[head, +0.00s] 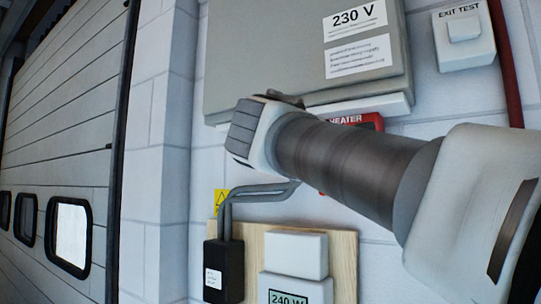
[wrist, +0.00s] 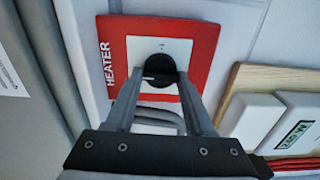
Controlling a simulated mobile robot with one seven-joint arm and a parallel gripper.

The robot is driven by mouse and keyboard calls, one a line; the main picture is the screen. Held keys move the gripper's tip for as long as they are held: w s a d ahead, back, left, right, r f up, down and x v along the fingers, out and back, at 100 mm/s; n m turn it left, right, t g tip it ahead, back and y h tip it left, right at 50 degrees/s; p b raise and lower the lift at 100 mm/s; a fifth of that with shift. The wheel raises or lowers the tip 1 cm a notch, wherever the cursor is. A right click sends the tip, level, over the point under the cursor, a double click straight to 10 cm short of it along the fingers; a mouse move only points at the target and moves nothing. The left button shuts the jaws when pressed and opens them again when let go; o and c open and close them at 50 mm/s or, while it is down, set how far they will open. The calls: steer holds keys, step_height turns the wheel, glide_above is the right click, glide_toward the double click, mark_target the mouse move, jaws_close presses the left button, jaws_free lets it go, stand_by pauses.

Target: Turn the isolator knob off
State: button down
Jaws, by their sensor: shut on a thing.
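The isolator is a red plate marked HEATER (wrist: 203,45) with a white face (wrist: 135,50) and a round black knob (wrist: 160,64) in its middle. My gripper (wrist: 161,82) is shut on the black knob in the wrist view, one finger on each side of it. The fingers hide part of the knob and the lower part of the face, so I cannot tell its exact setting. In the head view only a strip of the red plate (head: 373,122) shows behind my arm. The knob and fingertips are hidden there.
A grey cabinet (head: 270,45) marked 230 V hangs just above the plate. An EXIT TEST box (head: 464,52) is at upper right, beside a red pipe (head: 508,75). Below, a wooden board (head: 345,268) carries a black box (head: 224,270) with grey conduits and white units.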

steer(key=shift+c, duration=1.4)
jaws_free()
steer(key=shift+s+a, duration=0.1)
steer(key=shift+s, duration=0.05)
